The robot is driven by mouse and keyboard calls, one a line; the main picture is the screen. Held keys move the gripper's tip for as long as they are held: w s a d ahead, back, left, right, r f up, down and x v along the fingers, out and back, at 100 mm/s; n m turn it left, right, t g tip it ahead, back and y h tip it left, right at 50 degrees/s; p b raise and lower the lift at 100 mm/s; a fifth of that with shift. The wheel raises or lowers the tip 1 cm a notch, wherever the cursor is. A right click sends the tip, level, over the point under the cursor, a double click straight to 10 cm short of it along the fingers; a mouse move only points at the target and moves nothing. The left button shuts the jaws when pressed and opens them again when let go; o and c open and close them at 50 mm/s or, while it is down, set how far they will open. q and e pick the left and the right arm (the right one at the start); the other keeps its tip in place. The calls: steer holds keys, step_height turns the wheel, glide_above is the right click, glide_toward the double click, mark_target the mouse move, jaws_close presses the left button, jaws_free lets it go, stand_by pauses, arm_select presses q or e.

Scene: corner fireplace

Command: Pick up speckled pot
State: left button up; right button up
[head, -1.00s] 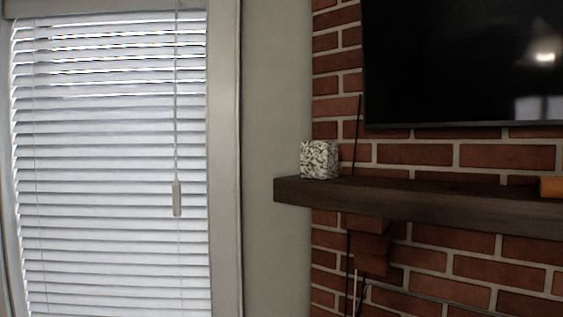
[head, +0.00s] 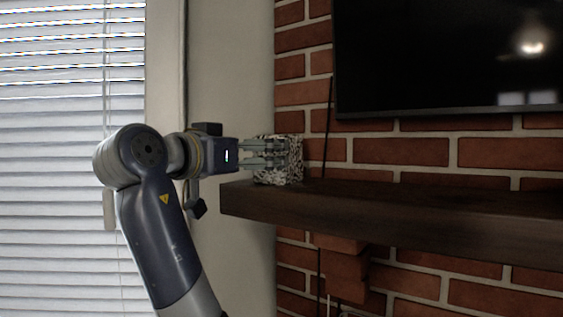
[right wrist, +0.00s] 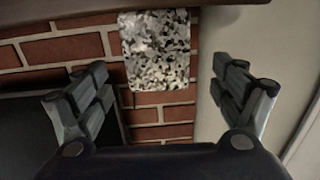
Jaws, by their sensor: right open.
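The speckled pot (head: 293,160) is a black-and-white block-shaped pot on the left end of the dark wooden mantel (head: 380,212). My right gripper (head: 278,153) is in front of the pot in the head view and hides part of it. In the right wrist view the pot (right wrist: 156,48) shows between and beyond the two spread fingers of the gripper (right wrist: 160,92), with clear space on both sides. The gripper is open and empty. Whether a finger touches the pot cannot be told. My left gripper is not in view.
A dark television (head: 440,55) hangs on the brick wall (head: 400,152) above the mantel. A thin dark cable (head: 327,130) runs down the wall right of the pot. Window blinds (head: 60,200) are at the left. The mantel right of the pot is clear.

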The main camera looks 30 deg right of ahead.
mark_target(293, 174)
steer(key=shift+w+d+r+p, duration=0.1)
steer(key=shift+d+r+p, duration=0.15)
steer(key=shift+r+p, duration=0.4)
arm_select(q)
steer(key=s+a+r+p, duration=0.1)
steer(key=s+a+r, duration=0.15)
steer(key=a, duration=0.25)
arm_select(e)
steer(key=shift+x, duration=0.85)
steer(key=p+x, duration=0.4)
steer(key=x, duration=0.1)
steer(key=shift+d, duration=0.3)
steer(key=shift+d+f, duration=0.15)
steer(key=shift+w+f, duration=0.1)
steer(key=shift+w, duration=0.05)
steer(key=c, duration=1.3)
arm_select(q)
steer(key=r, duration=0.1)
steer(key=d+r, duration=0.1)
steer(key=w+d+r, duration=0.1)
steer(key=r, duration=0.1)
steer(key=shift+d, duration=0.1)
arm_select(e)
steer(key=shift+c, duration=0.4)
